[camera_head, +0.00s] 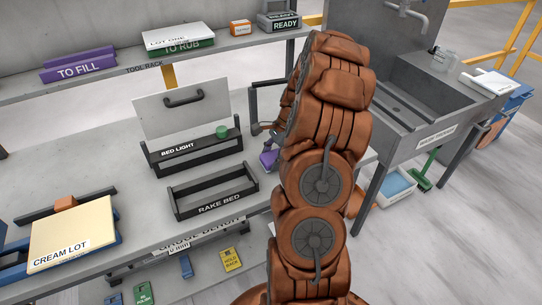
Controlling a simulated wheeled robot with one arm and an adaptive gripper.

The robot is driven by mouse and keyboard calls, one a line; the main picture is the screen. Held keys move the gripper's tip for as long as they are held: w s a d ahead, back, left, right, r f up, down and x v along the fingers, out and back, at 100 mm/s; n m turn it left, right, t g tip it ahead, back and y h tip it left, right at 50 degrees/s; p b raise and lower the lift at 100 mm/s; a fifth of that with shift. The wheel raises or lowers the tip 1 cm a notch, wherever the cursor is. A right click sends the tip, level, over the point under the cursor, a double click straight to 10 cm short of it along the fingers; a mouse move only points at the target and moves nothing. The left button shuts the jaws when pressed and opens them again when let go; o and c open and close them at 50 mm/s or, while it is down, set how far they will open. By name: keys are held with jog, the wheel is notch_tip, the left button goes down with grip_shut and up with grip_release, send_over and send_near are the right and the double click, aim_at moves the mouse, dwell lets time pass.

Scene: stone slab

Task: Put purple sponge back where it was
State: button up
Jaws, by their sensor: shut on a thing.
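The purple sponge (268,159) shows as a small purple block just left of my brown arm, right of the black frame marked RAKE BED. My gripper (269,143) is mostly hidden behind my arm; a bit of its grey part shows just above the sponge. It is shut on the sponge. Whether the sponge touches the slab below it I cannot tell. A purple block (77,66) marked TO FILL lies on the upper shelf.
The RAKE BED frame (213,191) looks empty. The BED LIGHT frame (194,149) has a green cylinder (221,132) and an upright white panel behind. A cream slab (72,236) sits front left. A sink (400,110) stands right, with a tray of blue stuff (396,183) below.

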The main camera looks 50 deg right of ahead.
jog(key=shift+f, duration=0.15)
jog(key=o, duration=1.1)
jog(key=b+v, duration=0.3)
jog(key=v, duration=0.8)
jog(key=shift+w+d, duration=0.1)
jog(key=shift+d+r+b, duration=0.1)
jog(key=shift+r+b, duration=0.2)
jog(key=shift+r, duration=0.35)
